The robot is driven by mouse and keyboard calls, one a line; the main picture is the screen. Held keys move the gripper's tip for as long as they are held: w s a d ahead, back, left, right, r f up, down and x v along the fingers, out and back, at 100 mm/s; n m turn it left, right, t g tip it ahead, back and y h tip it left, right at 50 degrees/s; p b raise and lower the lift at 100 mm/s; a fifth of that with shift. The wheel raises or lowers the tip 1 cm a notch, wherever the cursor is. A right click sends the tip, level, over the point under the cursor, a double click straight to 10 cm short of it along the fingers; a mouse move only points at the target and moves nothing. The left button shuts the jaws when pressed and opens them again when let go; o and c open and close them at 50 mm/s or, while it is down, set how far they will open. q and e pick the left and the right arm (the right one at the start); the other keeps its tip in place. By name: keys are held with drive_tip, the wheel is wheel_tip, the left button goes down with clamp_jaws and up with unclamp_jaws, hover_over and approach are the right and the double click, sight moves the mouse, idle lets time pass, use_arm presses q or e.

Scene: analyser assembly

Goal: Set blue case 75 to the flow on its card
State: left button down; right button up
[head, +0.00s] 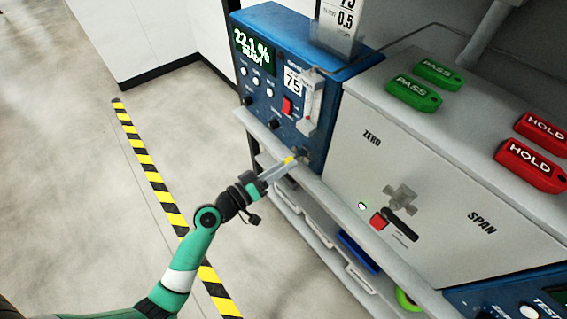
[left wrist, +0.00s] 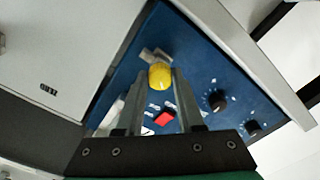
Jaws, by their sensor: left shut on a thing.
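Blue case 75 (head: 318,148) stands at the left end of the bench, its display reading about 22.1 % with a word below like READY. Its white label reads 75. A card (head: 341,20) on top shows 75 and 0.5. A clear flow tube (head: 312,100) is on the case's front right; its float level is too small to read. My left gripper (head: 287,163) is shut on a yellow knob (left wrist: 160,76) low on the case's front. The knob lies between the fingertips in the left wrist view (left wrist: 161,84). My right gripper is out of view.
A red switch (head: 287,106) and small dark knobs are on the same panel. A grey cabinet (head: 400,150) with ZERO and SPAN adjoins on the right, with green PASS (head: 413,93) and red HOLD (head: 531,165) tags on top. Open floor lies left.

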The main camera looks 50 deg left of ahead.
use_arm(q)
drive_tip(key=shift+n+p, duration=0.45)
drive_tip(key=shift+n, duration=1.15)
drive_tip(key=c, duration=0.5)
unclamp_jaws()
drive_tip(key=s, duration=1.1)
drive_tip(key=shift+s+a, duration=0.25)
drive_tip(key=shift+s, duration=0.1)
